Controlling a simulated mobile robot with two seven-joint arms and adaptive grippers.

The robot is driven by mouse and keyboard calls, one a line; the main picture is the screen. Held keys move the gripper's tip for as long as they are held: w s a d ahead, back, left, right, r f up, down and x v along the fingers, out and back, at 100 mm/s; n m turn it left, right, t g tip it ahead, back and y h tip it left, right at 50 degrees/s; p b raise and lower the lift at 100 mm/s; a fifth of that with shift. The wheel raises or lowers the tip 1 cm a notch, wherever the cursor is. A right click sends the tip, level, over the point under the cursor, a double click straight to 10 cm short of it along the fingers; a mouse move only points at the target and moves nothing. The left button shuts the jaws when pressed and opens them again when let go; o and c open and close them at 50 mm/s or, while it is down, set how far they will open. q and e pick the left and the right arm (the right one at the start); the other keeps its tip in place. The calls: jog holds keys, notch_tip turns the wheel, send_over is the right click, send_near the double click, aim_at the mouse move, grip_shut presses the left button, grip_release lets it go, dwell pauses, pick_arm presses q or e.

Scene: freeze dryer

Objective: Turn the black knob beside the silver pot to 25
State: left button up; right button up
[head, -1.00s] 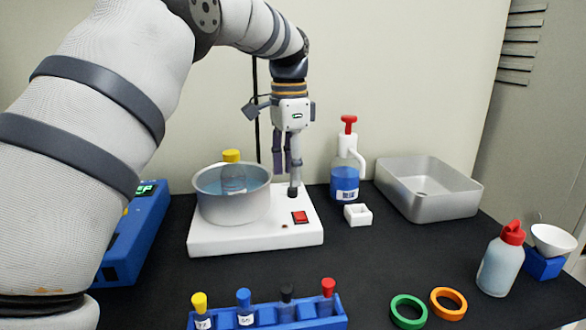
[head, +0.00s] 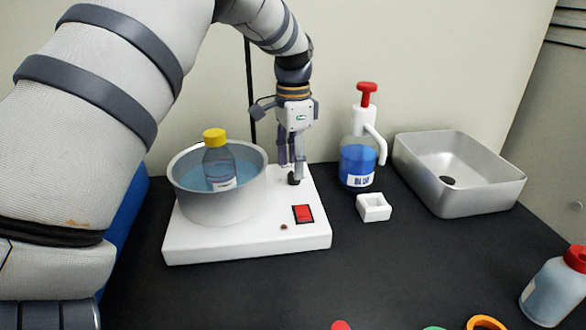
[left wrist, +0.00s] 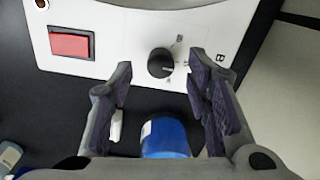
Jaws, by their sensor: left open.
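The silver pot (head: 222,203) stands on a white heater base (head: 245,240) and holds water and a bottle with a yellow cap (head: 218,160). The black knob (head: 293,178) is on the base to the right of the pot. It shows in the left wrist view (left wrist: 160,63) with a light pointer mark and small printed marks around it that I cannot read. My left gripper (head: 292,165) points down over the knob. In the left wrist view its fingers (left wrist: 160,80) are open, with the knob between and just beyond the tips. My right gripper is not in view.
A red switch (head: 304,214) is on the base near the knob.

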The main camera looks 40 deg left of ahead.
pick_arm(q)
jog(key=shift+f, duration=1.25)
grip_shut()
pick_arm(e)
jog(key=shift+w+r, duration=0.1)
pick_arm(q)
jog(key=shift+r+n+p, duration=0.15)
jog(key=shift+n+p, duration=0.15)
jog(key=shift+n, duration=0.7)
jog(key=n, duration=0.2)
jog(key=shift+n, duration=0.4)
jog(key=n, duration=0.3)
jog(key=shift+p, duration=0.4)
jog(key=shift+d+n, duration=0.1)
jog(key=shift+n, duration=1.9)
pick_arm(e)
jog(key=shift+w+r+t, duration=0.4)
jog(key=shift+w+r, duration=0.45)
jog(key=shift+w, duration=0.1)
